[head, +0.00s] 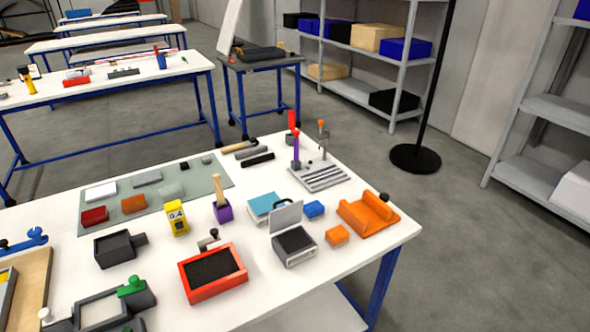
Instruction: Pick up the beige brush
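A white table (330,270) fills the lower part of the head view. On it, a beige upright piece (218,187), which looks like a brush handle, stands in a small purple holder (222,211) near the middle. Its lower end is hidden in the holder. Another beige rod with a dark end (236,147) lies at the back edge beside grey and black bars. I cannot tell for certain which of the two is the beige brush. Neither of my grippers is in view.
A yellow 0.4 block (176,218) stands left of the purple holder, with a red tray (212,273) in front. A blue box (264,206) and an open-lidded grey box (293,246) stand to the right. A grey-green mat (207,180) lies behind.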

